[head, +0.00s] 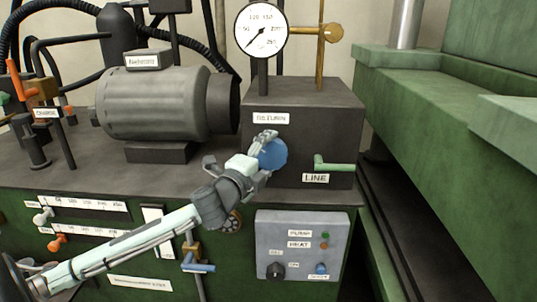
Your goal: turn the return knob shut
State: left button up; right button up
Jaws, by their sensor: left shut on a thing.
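The return knob (274,155) is round and blue. It sits on the front of a dark box (318,120), just below a label reading RETURN (271,118). My left gripper (266,151) reaches up from the lower left and is shut on the knob. Its fingers and wrist hide the knob's left side. I cannot tell from the knob's face how far it is turned. My right gripper is not in view.
A green LINE lever (334,167) sticks out just right of the knob. A gauge (261,31) stands above the box. A grey motor (155,103) is at left. A switch panel (301,246) is below, and green machine blocks (440,100) are at right.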

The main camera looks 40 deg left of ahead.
aim_at(259, 157)
pick_arm(q)
jog(key=m, duration=0.2)
jog(key=m+g, duration=0.1)
jog(key=m, duration=0.1)
jog(key=shift+r+g, duration=0.3)
jog(key=m+g+y, duration=0.1)
jog(key=m+g, duration=0.1)
jog(key=m, duration=0.1)
jog(key=shift+m+y, duration=0.4)
jog(key=o, duration=1.2)
jog(key=shift+w+f, duration=0.1)
jog(key=shift+c, duration=0.2)
jog(key=v, duration=0.7)
jog(key=shift+s+d, duration=0.1)
jog(key=shift+s, duration=0.15)
